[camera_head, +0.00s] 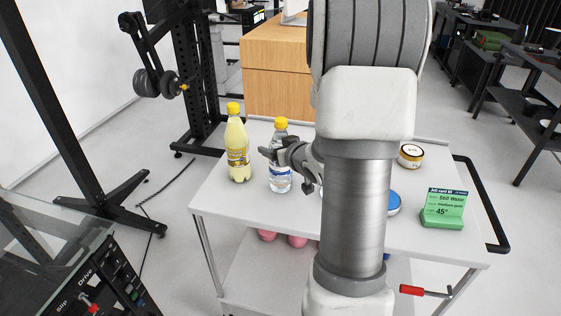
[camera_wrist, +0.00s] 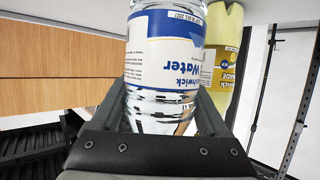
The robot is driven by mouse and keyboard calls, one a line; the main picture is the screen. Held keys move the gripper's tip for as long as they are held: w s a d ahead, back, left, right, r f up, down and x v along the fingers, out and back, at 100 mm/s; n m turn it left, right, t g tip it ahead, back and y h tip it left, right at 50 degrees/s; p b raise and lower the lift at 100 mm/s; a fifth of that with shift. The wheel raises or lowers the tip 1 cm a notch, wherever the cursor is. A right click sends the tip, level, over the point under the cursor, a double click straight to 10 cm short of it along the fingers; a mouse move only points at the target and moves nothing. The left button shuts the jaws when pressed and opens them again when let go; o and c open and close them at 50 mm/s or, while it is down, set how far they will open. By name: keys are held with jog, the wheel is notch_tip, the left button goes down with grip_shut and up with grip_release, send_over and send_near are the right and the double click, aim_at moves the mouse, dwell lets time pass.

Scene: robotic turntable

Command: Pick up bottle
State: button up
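The clear water bottle (camera_head: 281,181) with a yellow cap and a blue-and-white label stands upright on the white cart top. My gripper (camera_head: 272,154) reaches it from the right, and one finger crosses in front of its upper part. In the wrist view, which is upside down, the water bottle (camera_wrist: 165,60) fills the middle between the two fingers of my gripper (camera_wrist: 163,95). I see no clear gap at either side, but cannot tell whether the fingers press on it. A yellow lemonade-like bottle (camera_head: 238,150) stands to its left; it also shows in the wrist view (camera_wrist: 222,70).
On the cart top (camera_head: 230,205) are a green sign (camera_head: 444,209), a round jar (camera_head: 411,155) and a blue-lidded item (camera_head: 393,203), partly behind my arm. A wooden cabinet (camera_head: 275,80) stands behind the cart. The front left of the top is clear.

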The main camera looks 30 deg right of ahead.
grip_shut()
jog(key=shift+r, duration=0.1)
